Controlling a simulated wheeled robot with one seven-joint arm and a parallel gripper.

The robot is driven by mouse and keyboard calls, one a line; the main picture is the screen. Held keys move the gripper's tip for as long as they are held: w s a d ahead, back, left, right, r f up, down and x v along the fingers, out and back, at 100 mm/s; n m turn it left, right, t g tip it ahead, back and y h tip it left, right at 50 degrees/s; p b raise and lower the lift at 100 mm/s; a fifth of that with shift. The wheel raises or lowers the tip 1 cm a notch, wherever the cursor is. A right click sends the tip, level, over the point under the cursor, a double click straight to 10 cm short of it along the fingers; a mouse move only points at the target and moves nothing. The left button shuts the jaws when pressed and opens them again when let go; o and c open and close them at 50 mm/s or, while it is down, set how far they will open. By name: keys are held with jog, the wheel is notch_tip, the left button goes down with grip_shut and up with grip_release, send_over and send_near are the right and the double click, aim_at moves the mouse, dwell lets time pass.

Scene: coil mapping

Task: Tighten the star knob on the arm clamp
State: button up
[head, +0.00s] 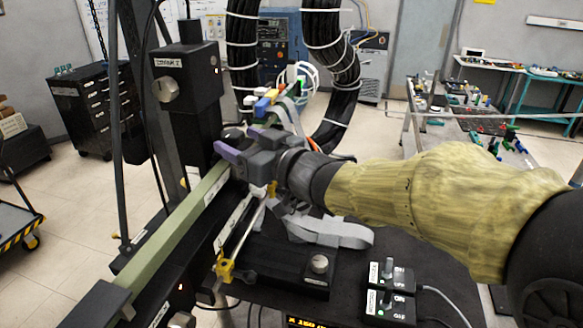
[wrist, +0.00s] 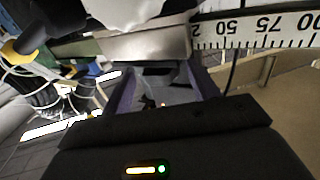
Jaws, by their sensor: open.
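My gripper (head: 240,141) is at the clamp area on the pale green arm (head: 180,222) in the head view, its purple-tipped fingers apart. A dark rounded piece (head: 233,133) shows just behind the fingertips; it may be the star knob, but I cannot tell its shape. In the wrist view the two purple fingers (wrist: 166,88) stand apart, with a pale metal block (wrist: 150,47) just beyond them. No star knob can be made out clearly there, and I cannot tell whether the fingers touch anything.
A black post (head: 187,100) with a silver knob rises behind the arm. Thick black cable loops (head: 332,60) hang behind my gripper. Two switch boxes (head: 388,290) sit at the table's front right. A ruler scale (wrist: 258,30) crosses the top right of the wrist view.

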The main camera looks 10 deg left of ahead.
jog(key=b+v, duration=0.3)
jog(key=v, duration=1.2)
